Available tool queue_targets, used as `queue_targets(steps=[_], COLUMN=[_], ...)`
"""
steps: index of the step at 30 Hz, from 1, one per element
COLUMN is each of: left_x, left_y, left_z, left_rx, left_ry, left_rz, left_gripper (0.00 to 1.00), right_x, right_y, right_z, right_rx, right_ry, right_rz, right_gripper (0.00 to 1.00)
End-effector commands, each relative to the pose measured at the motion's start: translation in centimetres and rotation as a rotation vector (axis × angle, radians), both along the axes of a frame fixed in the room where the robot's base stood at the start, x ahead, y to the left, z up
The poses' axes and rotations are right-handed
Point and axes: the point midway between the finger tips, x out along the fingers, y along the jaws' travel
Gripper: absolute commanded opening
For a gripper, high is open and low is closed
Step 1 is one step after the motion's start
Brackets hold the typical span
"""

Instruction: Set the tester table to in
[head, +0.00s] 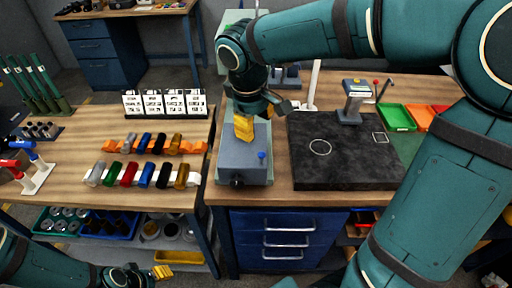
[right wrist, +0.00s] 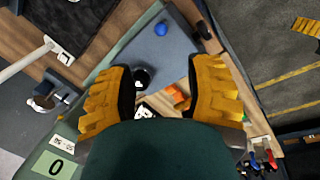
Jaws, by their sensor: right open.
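A grey box-shaped unit (head: 244,162), which I take to be the tester table, stands on a pale green base at the left end of the right bench. A blue knob (head: 262,155) is on its top and a dark round knob (head: 237,181) at its front. My right gripper (head: 243,128) points down over the unit's rear part and partly hides it. In the right wrist view, its yellow fingers (right wrist: 160,95) are apart with nothing held; the blue knob (right wrist: 161,29) lies beyond them. My left gripper (head: 150,274) is low at the bottom left; its opening is unclear.
Green (head: 396,117) and orange trays are behind. The left bench holds coloured cylinders on racks (head: 145,175) and white cards (head: 165,103). A gap separates the benches.

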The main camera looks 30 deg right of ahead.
Motion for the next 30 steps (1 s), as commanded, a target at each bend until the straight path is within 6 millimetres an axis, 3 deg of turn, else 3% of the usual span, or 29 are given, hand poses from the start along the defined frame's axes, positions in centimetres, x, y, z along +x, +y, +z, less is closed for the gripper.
queue_targets(steps=[18,24,30], left_x=[-0.4,-0.4,-0.5], left_y=[-0.1,-0.1,-0.1], left_z=[-1.9,-2.1,-2.1], left_rx=[0.0,-0.001,-0.001], left_ry=[0.008,0.011,0.011], left_rz=[-0.006,-0.008,-0.008], left_gripper=[0.47,0.47,0.47], right_x=[0.8,0.9,0.9], right_y=[-1.9,-2.2,-2.2], right_z=[-10.9,-12.5,-12.8], right_rx=[0.002,0.002,0.002], right_ry=[0.003,0.001,0.001], right_rz=[0.001,0.001,0.0], right_gripper=[0.52,0.52,0.52])
